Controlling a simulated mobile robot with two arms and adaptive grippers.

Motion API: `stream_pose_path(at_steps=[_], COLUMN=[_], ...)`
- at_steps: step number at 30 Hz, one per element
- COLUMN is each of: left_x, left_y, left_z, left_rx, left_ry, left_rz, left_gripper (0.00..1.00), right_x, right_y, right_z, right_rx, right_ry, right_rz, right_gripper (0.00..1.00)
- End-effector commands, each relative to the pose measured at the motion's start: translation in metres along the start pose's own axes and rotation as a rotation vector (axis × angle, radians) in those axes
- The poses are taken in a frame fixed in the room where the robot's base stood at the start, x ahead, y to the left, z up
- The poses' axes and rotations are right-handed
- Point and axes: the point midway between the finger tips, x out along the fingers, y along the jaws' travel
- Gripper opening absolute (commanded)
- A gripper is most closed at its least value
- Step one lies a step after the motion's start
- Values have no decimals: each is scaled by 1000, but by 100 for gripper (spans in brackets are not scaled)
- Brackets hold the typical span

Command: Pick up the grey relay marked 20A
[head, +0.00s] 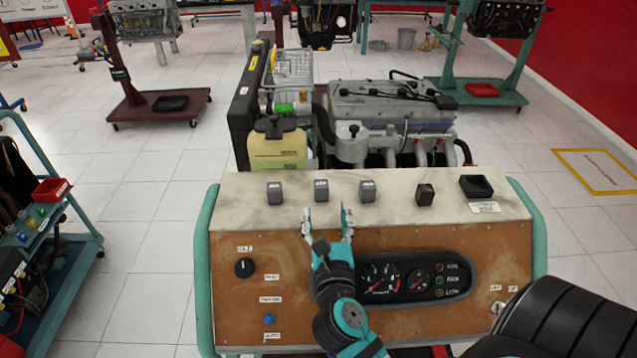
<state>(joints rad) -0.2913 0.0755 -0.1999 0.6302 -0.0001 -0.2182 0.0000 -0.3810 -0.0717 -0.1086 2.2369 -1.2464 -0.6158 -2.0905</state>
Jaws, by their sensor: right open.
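Three grey relays stand in a row on the pale top ledge of the engine trainer's panel: a left one (275,192), a middle one (321,190) and a right one (367,191). Each has a small pale label, too small to read, so I cannot tell which is marked 20A. My right gripper (327,218) is open and empty. Its two fingertips point at the ledge's front edge, just in front of the middle relay and apart from it. My left gripper is not in view.
A dark brown relay (425,195) and a black tray (476,186) stand farther right on the ledge (240,217). The engine (385,115) and a yellowish tank (277,150) rise behind it. The gauge cluster (410,278) is below. A tool cart (60,270) stands left.

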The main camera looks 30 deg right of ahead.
Motion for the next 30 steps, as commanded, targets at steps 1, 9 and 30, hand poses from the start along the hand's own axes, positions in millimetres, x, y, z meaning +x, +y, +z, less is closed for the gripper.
stream_pose_path(at_steps=[1, 9, 30], left_x=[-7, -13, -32], left_y=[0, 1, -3], left_z=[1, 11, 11], left_rx=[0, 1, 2], left_ry=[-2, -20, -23], left_rz=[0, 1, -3], left_gripper=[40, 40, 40], right_x=[12, 40, 92], right_y=[0, 0, 2], right_z=[4, 1, 2], right_rx=[-1, 1, 0], right_ry=[-3, 0, 2], right_rz=[0, 1, 1], right_gripper=[58, 58, 56])
